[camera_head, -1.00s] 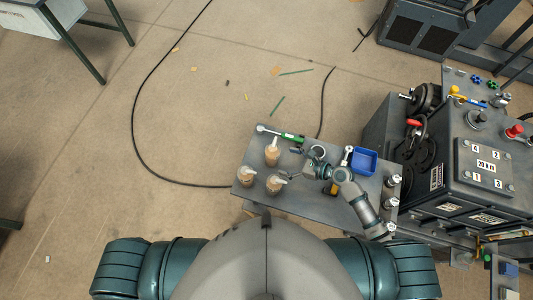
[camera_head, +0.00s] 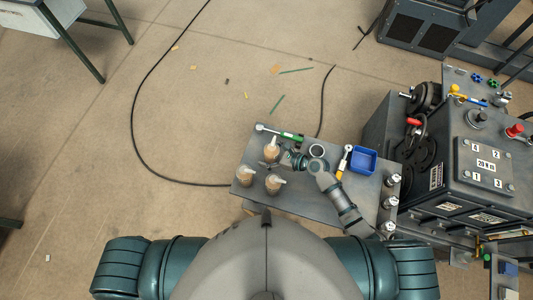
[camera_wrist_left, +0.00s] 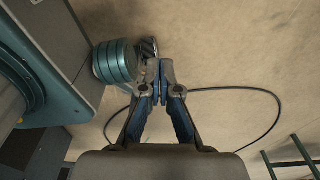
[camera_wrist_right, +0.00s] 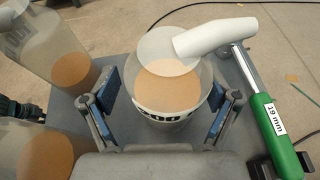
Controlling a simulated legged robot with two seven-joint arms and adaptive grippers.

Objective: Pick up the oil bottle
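Three oil bottles with pale spouts and brown contents stand upright on the left part of the grey table: a far one (camera_head: 271,153), a left one (camera_head: 245,175) and a near one (camera_head: 274,183). My right gripper (camera_head: 281,159) is at the far bottle. In the right wrist view, my open right gripper (camera_wrist_right: 165,92) has one finger on each side of this bottle (camera_wrist_right: 168,88), with gaps visible beside it. Two other bottles show at the left of that view. My left gripper (camera_wrist_left: 156,88) is empty over the floor, its fingertips together.
A green-handled 19 mm wrench (camera_wrist_right: 275,125) lies close to the right of the bottle in the right wrist view. A blue bin (camera_head: 363,160), a ring and another tool lie farther right on the table (camera_head: 310,200). A large machine (camera_head: 470,165) stands at the right.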

